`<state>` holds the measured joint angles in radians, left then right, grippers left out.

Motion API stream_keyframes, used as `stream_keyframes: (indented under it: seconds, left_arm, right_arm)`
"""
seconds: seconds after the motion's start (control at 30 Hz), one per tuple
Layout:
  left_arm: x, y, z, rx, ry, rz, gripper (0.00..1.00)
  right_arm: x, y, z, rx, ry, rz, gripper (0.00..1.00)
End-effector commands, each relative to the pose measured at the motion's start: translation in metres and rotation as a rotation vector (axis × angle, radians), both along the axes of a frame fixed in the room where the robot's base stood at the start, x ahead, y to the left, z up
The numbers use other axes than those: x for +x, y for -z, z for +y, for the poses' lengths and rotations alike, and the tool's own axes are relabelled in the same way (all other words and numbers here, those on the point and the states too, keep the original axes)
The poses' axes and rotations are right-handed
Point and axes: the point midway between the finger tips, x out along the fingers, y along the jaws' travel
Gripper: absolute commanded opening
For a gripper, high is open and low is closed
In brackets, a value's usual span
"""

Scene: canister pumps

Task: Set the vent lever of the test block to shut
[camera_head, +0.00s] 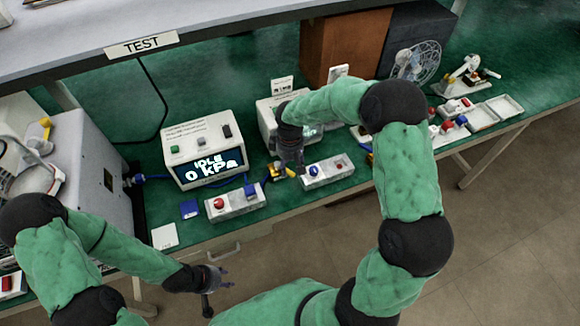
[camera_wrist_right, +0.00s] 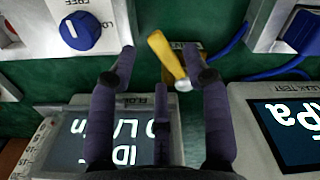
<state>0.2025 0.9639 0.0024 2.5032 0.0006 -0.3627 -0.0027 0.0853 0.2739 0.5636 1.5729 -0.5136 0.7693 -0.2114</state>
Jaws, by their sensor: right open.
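The vent lever (camera_wrist_right: 166,61) is a yellow handle on a small test block (camera_wrist_right: 187,47), with a silvery pivot at its lower end. In the right wrist view it lies tilted between my right gripper's fingertips (camera_wrist_right: 158,58), with no clear contact. The gripper is open, with its fingers spread. In the head view the yellow lever (camera_head: 277,171) shows beside my right gripper (camera_head: 290,167), which partly hides the block. My left gripper (camera_head: 220,282) is open and empty in front of the bench, away from the block.
The tester (camera_head: 205,150) reads IDLE 0 kPa. A blue hose (camera_wrist_right: 228,43) runs close by. Green bench surface shows between them.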

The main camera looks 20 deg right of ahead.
Motion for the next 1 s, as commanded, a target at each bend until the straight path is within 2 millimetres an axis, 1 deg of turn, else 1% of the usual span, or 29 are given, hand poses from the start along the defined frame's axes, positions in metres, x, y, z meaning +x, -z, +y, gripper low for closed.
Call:
stream_keyframes:
  seconds: [0.03, 0.3, 0.5, 0.7, 1.0]
  left_arm:
    - [0.000, 0.000, 0.000, 0.000, 0.000, 0.000, 0.40]
    - [0.000, 0.000, 0.000, 0.000, 0.000, 0.000, 0.40]
    - [0.000, 0.000, 0.000, 0.000, 0.000, 0.000, 0.40]
    - [0.000, 0.000, 0.000, 0.000, 0.000, 0.000, 0.40]
    - [0.000, 0.000, 0.000, 0.000, 0.000, 0.000, 0.40]
  right_arm:
    - [0.001, -0.011, 0.000, 0.000, 0.000, -0.006, 0.49]
    - [0.001, -0.065, 0.000, -0.001, 0.000, -0.005, 0.49]
    - [0.001, -0.091, 0.000, 0.000, -0.002, -0.004, 0.49]
    - [0.000, -0.100, 0.000, 0.000, -0.001, -0.001, 0.49]
    - [0.000, -0.101, 0.000, 0.000, -0.001, -0.001, 0.49]
